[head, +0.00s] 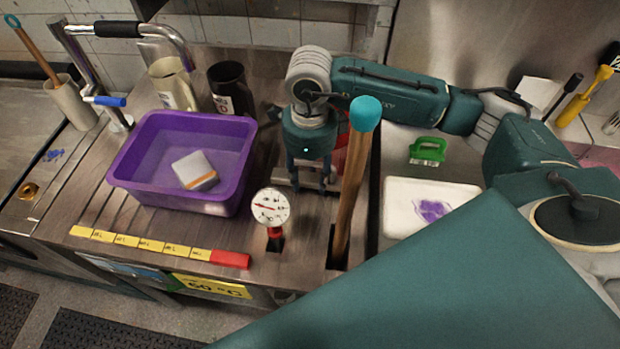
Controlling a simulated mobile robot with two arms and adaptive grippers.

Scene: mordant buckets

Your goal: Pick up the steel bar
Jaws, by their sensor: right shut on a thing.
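My right gripper (310,182) points down at the middle of the counter, between the purple tub and a wooden handle. It is shut on what looks like the steel bar (285,182), a greyish metal piece low at its fingertips. The fingers and the handle hide part of this piece. I cannot tell whether it touches the counter. My left gripper is not in view.
A purple tub (131,187) holding a grey-white block (195,170) stands left of the gripper. A dial gauge (271,207) stands close in front. A teal-tipped wooden handle (352,185) rises just right. A white tray (398,220) lies farther right.

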